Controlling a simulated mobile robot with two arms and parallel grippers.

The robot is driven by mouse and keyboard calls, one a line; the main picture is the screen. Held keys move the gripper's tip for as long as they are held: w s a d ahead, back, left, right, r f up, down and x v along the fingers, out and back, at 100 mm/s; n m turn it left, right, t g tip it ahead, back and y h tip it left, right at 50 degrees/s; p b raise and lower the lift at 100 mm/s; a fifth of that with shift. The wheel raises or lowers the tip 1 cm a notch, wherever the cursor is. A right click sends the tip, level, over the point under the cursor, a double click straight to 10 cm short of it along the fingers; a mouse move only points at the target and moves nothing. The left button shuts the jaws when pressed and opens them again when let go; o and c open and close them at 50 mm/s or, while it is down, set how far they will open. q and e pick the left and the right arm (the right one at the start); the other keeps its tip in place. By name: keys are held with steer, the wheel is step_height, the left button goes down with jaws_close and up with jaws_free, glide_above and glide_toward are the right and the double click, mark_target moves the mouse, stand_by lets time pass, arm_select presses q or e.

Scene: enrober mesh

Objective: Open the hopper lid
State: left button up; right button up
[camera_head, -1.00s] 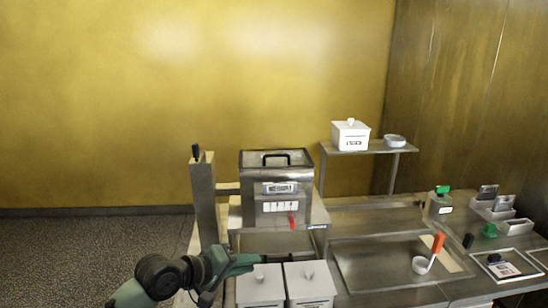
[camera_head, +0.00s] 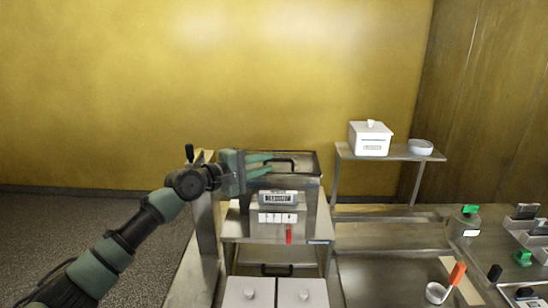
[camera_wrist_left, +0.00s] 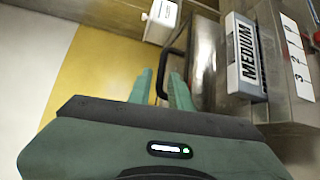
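The hopper (camera_head: 268,222) is a steel box with a display label, number cards and a red lever on its front. Its lid (camera_head: 305,165) lies flat on top, shut, with a black bar handle (camera_head: 287,161). My left gripper (camera_head: 270,164) is at the lid's left part, its fingers pointing right toward the handle and hiding part of the lid. In the left wrist view the two green fingers (camera_wrist_left: 164,78) are apart, and the black handle (camera_wrist_left: 161,76) shows between them. I cannot tell whether either finger touches it. My right gripper is not in view.
A steel post (camera_head: 205,215) stands left of the hopper. Two white lidded bins (camera_head: 275,294) are in front. The space above the hopper is clear.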

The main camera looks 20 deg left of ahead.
mark_target(277, 161)
arm_select(q)
steer(key=x, duration=0.3)
steer(key=shift+w+d+f, duration=0.1)
steer(key=shift+w+d, duration=0.15)
steer(key=shift+d, duration=0.05)
steer(key=shift+w+d+f+p, duration=0.2)
steer(key=shift+w+p, duration=0.1)
steer(key=shift+w, duration=0.15)
steer(key=shift+s+a, duration=0.1)
steer(key=shift+s+r, duration=0.1)
jaws_close()
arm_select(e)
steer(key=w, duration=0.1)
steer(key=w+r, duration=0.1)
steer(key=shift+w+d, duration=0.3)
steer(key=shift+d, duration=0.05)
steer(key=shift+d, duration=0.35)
